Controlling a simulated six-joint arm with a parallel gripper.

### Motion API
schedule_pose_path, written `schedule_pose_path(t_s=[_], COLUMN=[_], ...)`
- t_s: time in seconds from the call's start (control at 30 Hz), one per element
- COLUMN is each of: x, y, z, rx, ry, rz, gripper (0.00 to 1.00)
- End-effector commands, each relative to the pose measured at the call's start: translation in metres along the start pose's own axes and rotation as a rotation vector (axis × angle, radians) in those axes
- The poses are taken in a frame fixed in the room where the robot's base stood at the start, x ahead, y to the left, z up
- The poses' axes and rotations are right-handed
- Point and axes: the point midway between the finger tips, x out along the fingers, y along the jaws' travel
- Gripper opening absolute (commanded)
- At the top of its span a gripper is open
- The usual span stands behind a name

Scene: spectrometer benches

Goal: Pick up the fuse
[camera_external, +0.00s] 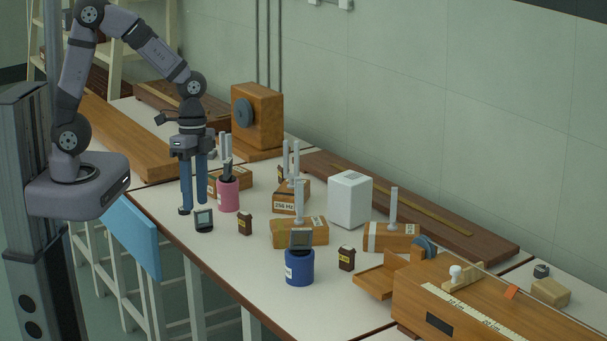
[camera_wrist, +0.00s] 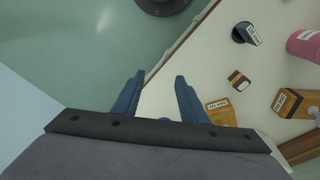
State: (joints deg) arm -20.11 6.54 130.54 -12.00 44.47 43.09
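Two small dark brown blocks with yellowish labels look most like fuses, though I cannot be sure. One (camera_external: 245,223) lies on the pale bench near the front edge, and the other (camera_external: 346,258) lies further right, past the blue cup. One such block (camera_wrist: 239,79) shows in the wrist view, right of the fingers. My gripper (camera_external: 194,203) points down at the bench's front left edge, left of the pink cup. In the wrist view its two blue fingers (camera_wrist: 160,76) stand apart, open, with nothing between them.
A blue cup (camera_external: 299,270), wooden boxes with metal forks (camera_external: 300,232) and a white box (camera_external: 350,199) stand further right. Bare bench lies between the meter and the blue cup.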

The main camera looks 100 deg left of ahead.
Motion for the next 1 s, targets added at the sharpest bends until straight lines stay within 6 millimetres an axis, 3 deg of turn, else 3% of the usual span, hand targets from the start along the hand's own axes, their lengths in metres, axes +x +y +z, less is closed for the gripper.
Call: schedule_pose_path(t_s=[0.03, 0.3, 0.5, 0.7, 1.0], x=[0.011, 0.033, 0.043, 0.045, 0.054], y=[-0.021, -0.122, -0.179, -0.203, -0.204], z=[-0.003, -0.009, 0.000, 0.007, 0.004], rx=[0.022, 0.246, 0.370, 0.432, 0.442], ry=[0.019, 0.164, 0.251, 0.288, 0.291], rz=[0.014, 0.037, 0.003, -0.025, -0.026], gripper=[0.39, 0.39, 0.39, 0.39, 0.39])
